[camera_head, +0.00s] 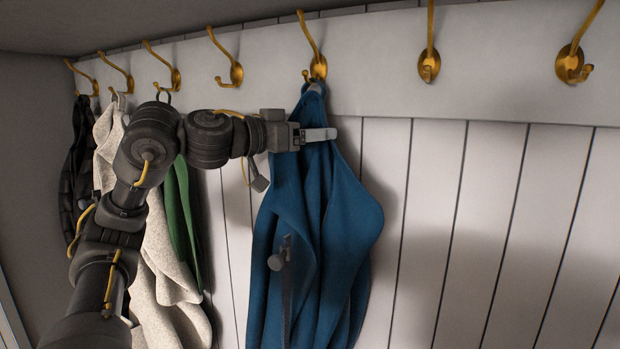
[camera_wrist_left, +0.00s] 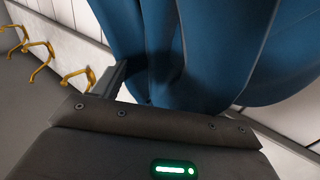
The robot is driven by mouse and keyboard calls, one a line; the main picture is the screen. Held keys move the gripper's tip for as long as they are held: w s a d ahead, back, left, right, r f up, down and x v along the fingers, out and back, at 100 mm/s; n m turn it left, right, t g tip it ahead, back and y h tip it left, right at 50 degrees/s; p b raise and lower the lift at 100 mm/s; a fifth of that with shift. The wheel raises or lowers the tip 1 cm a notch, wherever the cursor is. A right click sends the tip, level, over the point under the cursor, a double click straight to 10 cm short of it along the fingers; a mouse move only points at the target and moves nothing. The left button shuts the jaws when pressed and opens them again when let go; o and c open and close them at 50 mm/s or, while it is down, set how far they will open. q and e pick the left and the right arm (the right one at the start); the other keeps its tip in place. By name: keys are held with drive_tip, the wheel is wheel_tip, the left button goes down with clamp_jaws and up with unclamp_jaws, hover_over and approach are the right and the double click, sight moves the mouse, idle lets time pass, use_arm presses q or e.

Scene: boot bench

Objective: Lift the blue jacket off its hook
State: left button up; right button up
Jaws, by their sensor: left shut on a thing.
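The blue jacket (camera_head: 318,220) hangs from a brass hook (camera_head: 316,65) near the middle of the rail, its loop at the hook's lower prong. My left gripper (camera_head: 318,135) reaches in from the left and is shut on the upper part of the jacket, a little below the hook. In the left wrist view the blue cloth (camera_wrist_left: 190,50) fills the space in front of the gripper, and folds hide most of the fingers. My right gripper is not in view.
More brass hooks line the white board (camera_head: 480,85); those to the right are empty. At the left hang a dark quilted garment (camera_head: 78,165), a cream fleece (camera_head: 165,270) and a green garment (camera_head: 182,215). The panelled wall right of the jacket is clear.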

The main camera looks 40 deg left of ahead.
use_arm(q)
drive_tip(key=shift+r, duration=0.15)
drive_tip(key=shift+s+r, duration=0.3)
drive_tip(key=shift+r, duration=0.05)
drive_tip(key=s+r, duration=0.1)
drive_tip(key=s+d+r, duration=0.1)
drive_tip(key=s, duration=0.1)
drive_tip(key=s+d+r+p, duration=0.3)
drive_tip(key=s+r, duration=0.2)
drive_tip(key=s, duration=0.4)
drive_tip(key=shift+s+p, duration=0.35)
drive_tip(key=shift+p, duration=0.05)
drive_tip(key=shift+d, duration=0.1)
